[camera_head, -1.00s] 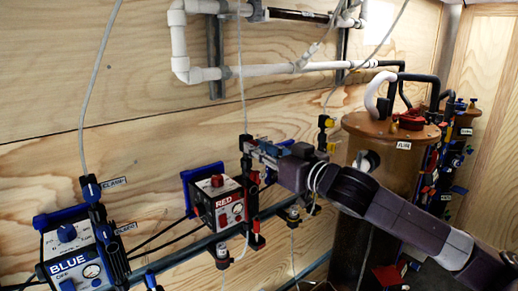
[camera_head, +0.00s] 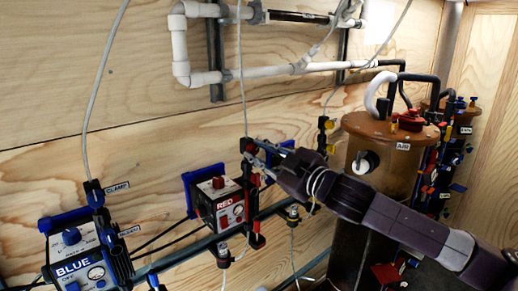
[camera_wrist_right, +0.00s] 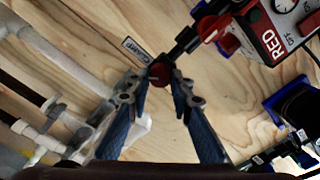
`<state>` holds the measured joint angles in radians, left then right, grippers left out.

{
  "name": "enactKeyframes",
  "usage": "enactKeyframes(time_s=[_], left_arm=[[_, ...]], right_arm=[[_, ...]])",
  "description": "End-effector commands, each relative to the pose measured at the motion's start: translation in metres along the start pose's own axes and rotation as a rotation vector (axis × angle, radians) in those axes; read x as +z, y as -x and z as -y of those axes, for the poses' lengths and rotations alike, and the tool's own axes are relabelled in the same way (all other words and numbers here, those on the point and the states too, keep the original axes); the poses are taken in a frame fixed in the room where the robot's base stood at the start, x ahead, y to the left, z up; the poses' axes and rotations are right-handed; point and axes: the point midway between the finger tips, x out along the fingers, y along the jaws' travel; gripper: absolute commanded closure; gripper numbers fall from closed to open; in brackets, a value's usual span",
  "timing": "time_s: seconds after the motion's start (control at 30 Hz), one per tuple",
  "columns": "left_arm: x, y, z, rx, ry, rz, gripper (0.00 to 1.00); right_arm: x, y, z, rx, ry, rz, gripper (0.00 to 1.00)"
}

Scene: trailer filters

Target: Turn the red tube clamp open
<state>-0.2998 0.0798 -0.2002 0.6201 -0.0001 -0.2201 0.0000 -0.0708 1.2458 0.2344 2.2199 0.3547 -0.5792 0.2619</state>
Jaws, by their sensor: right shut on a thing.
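The red tube clamp (camera_head: 246,144) is on the thin tube above the red pump box (camera_head: 216,199). In the right wrist view its round red knob (camera_wrist_right: 160,74) is between my fingertips, beside a "CLAMP" label (camera_wrist_right: 135,48). My right gripper (camera_head: 262,150) reaches in from the right; in the wrist view its two blue fingers (camera_wrist_right: 161,82) are shut on the knob. The fingers partly hide the clamp in the head view. My left gripper is not in view.
The blue pump box (camera_head: 75,260) stands at the lower left with a blue clamp (camera_head: 93,193) above it. White pipes (camera_head: 180,50) run along the wooden wall. A brown filter canister (camera_head: 390,155) stands behind my right arm.

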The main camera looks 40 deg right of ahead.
Motion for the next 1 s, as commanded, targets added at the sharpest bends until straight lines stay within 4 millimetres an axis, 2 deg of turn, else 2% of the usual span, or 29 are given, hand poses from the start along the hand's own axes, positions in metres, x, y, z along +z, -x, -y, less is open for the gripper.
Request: enactKeyframes(time_s=[0.6, 1.0], left_arm=[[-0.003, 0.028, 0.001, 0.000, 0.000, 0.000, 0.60], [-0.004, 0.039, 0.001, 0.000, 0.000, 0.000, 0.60]], right_arm=[[-0.001, 0.000, 0.001, -0.002, 0.575, 0.000, 1.00], [0.001, 0.000, 0.002, -0.002, 0.819, 0.001, 1.00]])
